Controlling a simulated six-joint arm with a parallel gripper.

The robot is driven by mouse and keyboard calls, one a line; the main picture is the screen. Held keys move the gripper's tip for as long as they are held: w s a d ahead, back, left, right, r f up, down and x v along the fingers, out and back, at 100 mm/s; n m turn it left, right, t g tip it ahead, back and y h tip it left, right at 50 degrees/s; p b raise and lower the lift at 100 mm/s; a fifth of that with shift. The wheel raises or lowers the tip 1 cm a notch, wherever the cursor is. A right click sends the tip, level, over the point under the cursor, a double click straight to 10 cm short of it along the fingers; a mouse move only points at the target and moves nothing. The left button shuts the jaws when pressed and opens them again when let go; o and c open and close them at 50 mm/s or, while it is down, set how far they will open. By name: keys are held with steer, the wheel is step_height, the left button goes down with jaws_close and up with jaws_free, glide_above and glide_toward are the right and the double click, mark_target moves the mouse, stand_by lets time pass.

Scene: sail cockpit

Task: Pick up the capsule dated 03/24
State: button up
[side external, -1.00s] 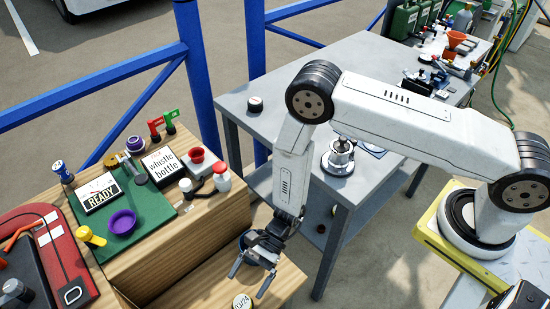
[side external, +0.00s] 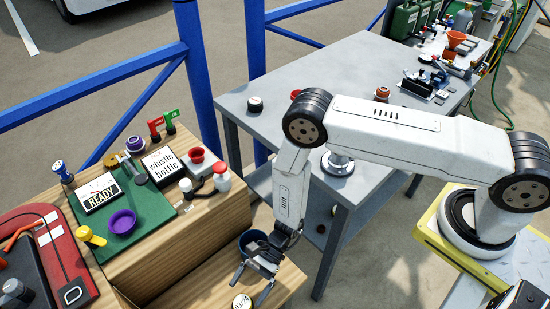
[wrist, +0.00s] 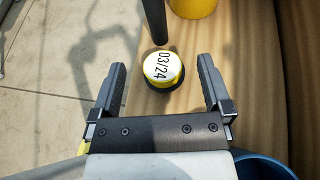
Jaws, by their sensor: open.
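The capsule dated 03/24 (wrist: 162,68) has a white top with black print, a yellow side and a dark base. It stands on the wooden bench step, and its white top also shows in the side external view (side external: 242,302) at the bottom edge. My gripper (side external: 251,287) is open and empty above the step. In the wrist view the fingers (wrist: 160,75) stand apart on either side of the capsule. I cannot tell how far above it they are.
A dark blue round container (side external: 250,238) stands on the step beside my gripper; it also shows in the wrist view (wrist: 262,165). A dark post (wrist: 154,22) and a yellow object (wrist: 193,6) stand close beyond the capsule. A purple bowl (side external: 121,222) sits on the green mat.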

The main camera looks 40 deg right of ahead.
mark_target(243, 302)
steer(key=shift+f, duration=0.15)
steer(key=shift+f, duration=1.6)
steer(key=shift+x, duration=1.5)
steer(key=shift+r, duration=0.15)
steer(key=shift+s, duration=0.1)
steer(key=c, duration=1.3)
steer(key=shift+o, duration=0.2)
